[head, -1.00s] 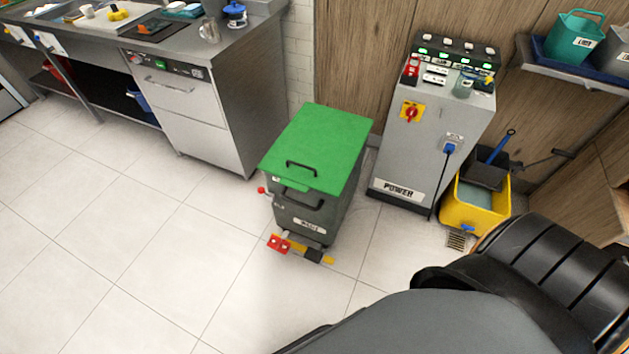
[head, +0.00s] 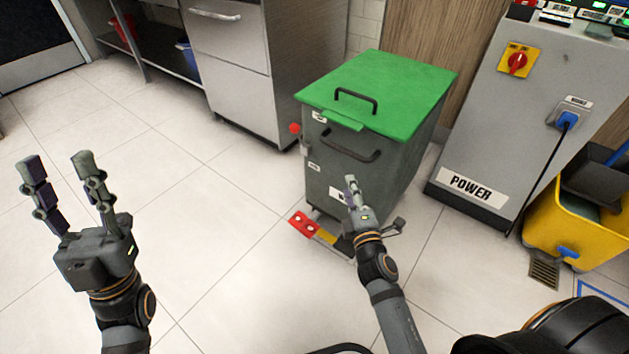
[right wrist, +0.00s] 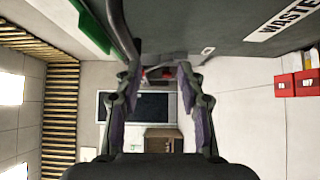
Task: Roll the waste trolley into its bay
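The waste trolley (head: 375,165) is a dark grey bin with a green lid (head: 380,90). It stands upright on the floor between the steel unit and the power cabinet. A black handle (head: 350,150) is on its front, and a red pedal (head: 303,224) is at its base. My right gripper (head: 352,182) is in front of the trolley, just below the handle. In the right wrist view its fingers (right wrist: 160,85) are apart, with the dark handle close to the tips; contact is unclear. My left gripper (head: 55,170) is open and empty, away to the left.
The steel unit (head: 235,70) stands left of the trolley. The grey power cabinet (head: 520,110) stands right, with a black cable hanging down its front. A yellow bucket (head: 570,225) and a floor drain (head: 544,271) are further right. The tiled floor at left is clear.

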